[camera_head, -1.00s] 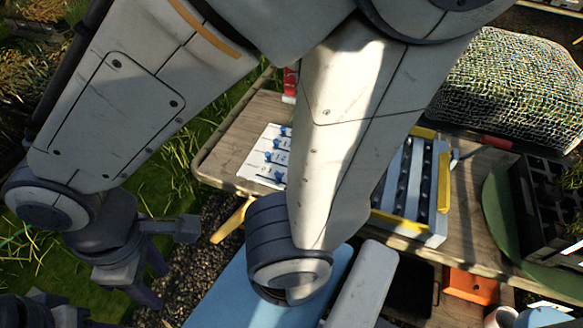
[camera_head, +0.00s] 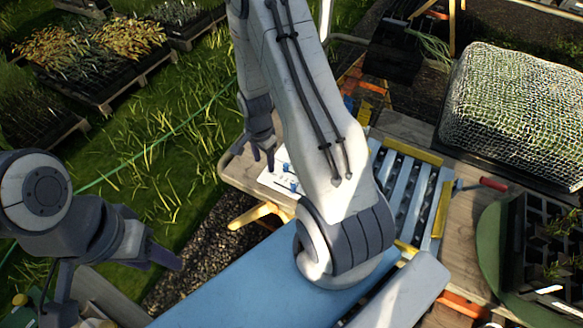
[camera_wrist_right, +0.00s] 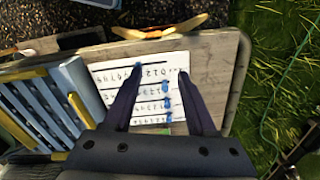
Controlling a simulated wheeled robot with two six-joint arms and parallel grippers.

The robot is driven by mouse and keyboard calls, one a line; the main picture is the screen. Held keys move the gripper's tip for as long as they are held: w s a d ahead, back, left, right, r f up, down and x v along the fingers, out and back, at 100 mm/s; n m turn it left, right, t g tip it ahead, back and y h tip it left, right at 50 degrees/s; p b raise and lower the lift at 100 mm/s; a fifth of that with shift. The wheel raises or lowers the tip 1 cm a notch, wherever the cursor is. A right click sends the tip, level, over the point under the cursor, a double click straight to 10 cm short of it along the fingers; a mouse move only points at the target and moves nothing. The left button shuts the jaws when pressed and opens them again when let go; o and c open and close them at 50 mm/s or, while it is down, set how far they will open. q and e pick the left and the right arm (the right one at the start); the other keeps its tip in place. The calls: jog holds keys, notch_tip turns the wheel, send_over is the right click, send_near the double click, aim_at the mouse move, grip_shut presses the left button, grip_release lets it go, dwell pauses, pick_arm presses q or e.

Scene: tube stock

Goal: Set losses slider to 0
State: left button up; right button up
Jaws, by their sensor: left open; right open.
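A white slider board (camera_head: 275,172) lies on the wooden table near its left end, partly behind my right arm in the head view. In the right wrist view the board (camera_wrist_right: 98,68) shows rows of printed numbers and several blue slider knobs (camera_wrist_right: 166,86). The labels are too small to tell which row is losses. My right gripper (camera_head: 262,158) is open and empty over the board. In the right wrist view the right gripper (camera_wrist_right: 159,72) has its fingers spread, with blue knobs between and near them. My left gripper (camera_head: 150,252) is open and empty at the lower left, away from the table.
A blue slatted rack with yellow ends (camera_head: 437,200) stands beside the board. A net-covered mound (camera_head: 515,110), a green round mat (camera_head: 490,260) and a black crate (camera_head: 515,235) are further right. A yellow bracket (camera_head: 262,213) juts from the table's front edge.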

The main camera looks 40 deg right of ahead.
jog(key=s+d+f+m+p, duration=0.2)
jog(key=s+d+f+m, duration=0.2)
jog(key=d+f+m, duration=0.3)
pick_arm(q)
notch_tip(320, 180, down, 6)
jog(key=b, duration=0.9)
jog(key=shift+b, duration=0.35)
pick_arm(e)
jog(key=shift+n, duration=0.3)
jog(key=f, duration=0.6)
jog(key=d+f, duration=0.1)
jog(key=f, duration=0.2)
jog(key=shift+w+f, duration=0.1)
jog(key=shift+f, duration=0.05)
jog(key=shift+c, duration=0.4)
grip_shut()
